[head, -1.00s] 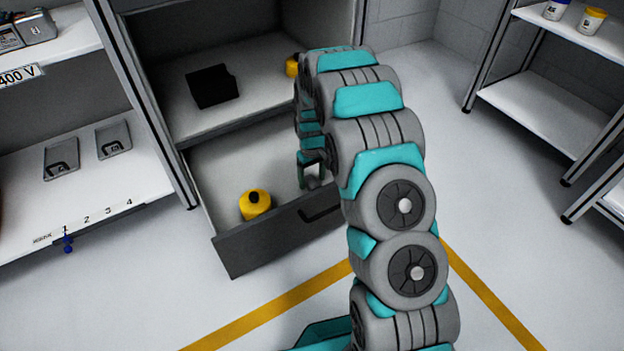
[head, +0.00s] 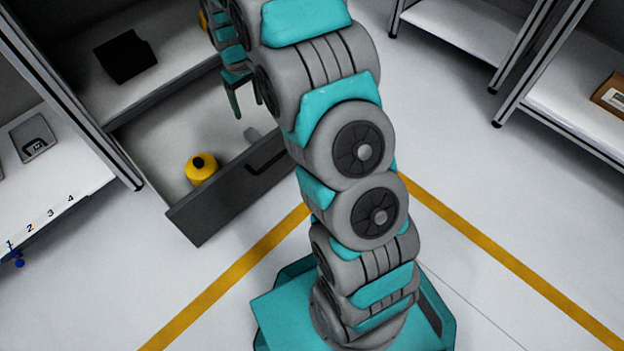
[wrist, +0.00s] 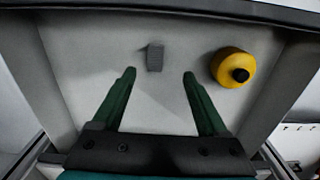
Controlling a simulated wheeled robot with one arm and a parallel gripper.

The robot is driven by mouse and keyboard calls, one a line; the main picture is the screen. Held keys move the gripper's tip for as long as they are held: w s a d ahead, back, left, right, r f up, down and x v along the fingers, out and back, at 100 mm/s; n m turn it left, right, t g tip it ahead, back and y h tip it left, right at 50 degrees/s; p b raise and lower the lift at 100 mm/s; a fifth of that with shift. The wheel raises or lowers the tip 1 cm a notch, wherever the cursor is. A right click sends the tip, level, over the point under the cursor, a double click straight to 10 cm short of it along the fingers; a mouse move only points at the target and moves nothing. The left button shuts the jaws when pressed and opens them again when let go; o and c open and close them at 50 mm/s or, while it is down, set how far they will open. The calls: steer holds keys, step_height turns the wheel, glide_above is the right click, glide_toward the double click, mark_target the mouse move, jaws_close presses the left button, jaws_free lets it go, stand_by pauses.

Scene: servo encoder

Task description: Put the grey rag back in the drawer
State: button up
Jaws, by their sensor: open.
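The drawer (head: 215,203) is pulled out of the grey cabinet. A small grey piece, which looks like the grey rag (wrist: 155,57), lies on the drawer floor in the wrist view. It also shows in the head view (head: 251,134), partly hidden behind the drawer's front and near my arm. My gripper (head: 247,108) is open and empty above the drawer, with its fingers pointing down. In the wrist view, the dark green fingers (wrist: 159,75) are spread wide, and the grey piece lies apart from them, just beyond the tips.
A yellow container with a black top (head: 201,168) stands in the drawer, to the right of the rag in the wrist view (wrist: 232,67). A black object (head: 126,56) lies on the cabinet surface above. Shelves stand on both sides. The floor in front is clear.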

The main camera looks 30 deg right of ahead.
steer(key=s+r+m, duration=0.1)
steer(key=s+r, duration=0.5)
steer(key=s, duration=0.3)
steer(key=s+r+m, duration=0.1)
steer(key=s+r, duration=0.5)
steer(key=s, duration=0.2)
steer(key=s+r+m+g, duration=0.1)
steer(key=s+r, duration=0.1)
steer(key=s, duration=2.2)
steer(key=shift+s+a+r+g, duration=0.2)
steer(key=shift+a+r+g, duration=0.05)
steer(key=shift+r+g, duration=0.1)
